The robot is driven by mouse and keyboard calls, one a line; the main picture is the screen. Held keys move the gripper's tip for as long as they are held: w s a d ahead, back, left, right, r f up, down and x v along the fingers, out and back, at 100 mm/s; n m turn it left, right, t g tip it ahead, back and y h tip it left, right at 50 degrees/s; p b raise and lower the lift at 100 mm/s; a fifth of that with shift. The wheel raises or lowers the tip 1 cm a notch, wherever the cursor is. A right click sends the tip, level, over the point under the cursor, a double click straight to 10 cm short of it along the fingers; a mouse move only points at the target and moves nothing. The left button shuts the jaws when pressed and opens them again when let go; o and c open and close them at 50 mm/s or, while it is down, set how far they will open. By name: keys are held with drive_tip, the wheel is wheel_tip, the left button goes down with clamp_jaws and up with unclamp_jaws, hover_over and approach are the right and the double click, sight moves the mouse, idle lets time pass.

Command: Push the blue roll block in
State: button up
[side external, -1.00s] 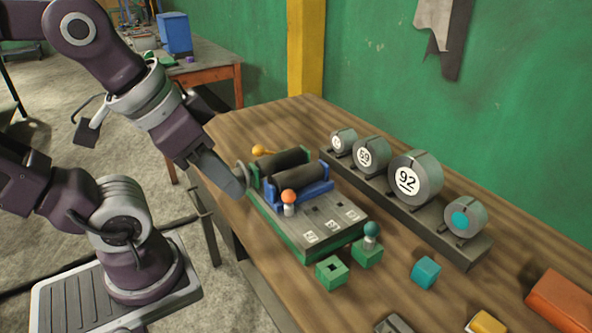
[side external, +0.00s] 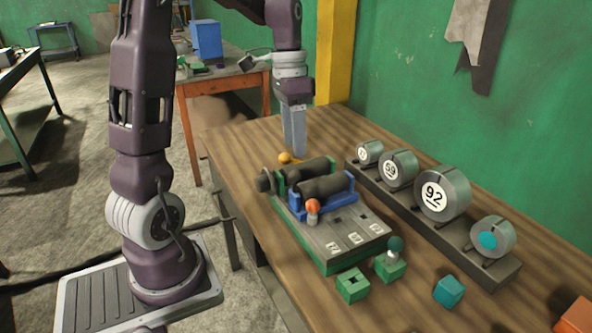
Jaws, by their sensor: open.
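The blue roll block (side external: 335,205) sits across the grey-topped green base (side external: 338,240) and carries a dark roller. A green block (side external: 281,185) with another dark roller (side external: 305,170) stands parallel just behind it, a small gap apart. An orange-headed peg (side external: 313,208) stands in the base at the front of the blue block. Labelled slots (side external: 355,238) show bare on the base's near side. My gripper (side external: 295,152) points down, empty, beyond the rollers by an orange-yellow knob (side external: 284,158). Its fingers overlap in this view; it looks apart from the blue block.
A rack of labelled round rolls (side external: 437,195) runs along the right. In front of the base are a green socket block (side external: 353,286), a green block with a teal-headed peg (side external: 393,255) and a teal cube (side external: 448,291). The table's far end is clear.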

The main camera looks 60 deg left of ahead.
drive_tip(key=shift+h, duration=0.3)
drive_tip(key=f, duration=0.5)
drive_tip(key=a+f, duration=0.1)
drive_tip(key=f, duration=0.2)
drive_tip(key=shift+w+f, duration=0.15)
drive_tip(key=shift+f, duration=0.2)
drive_tip(key=shift+c, duration=0.2)
clamp_jaws()
drive_tip(key=shift+r, duration=0.1)
idle(0.4)
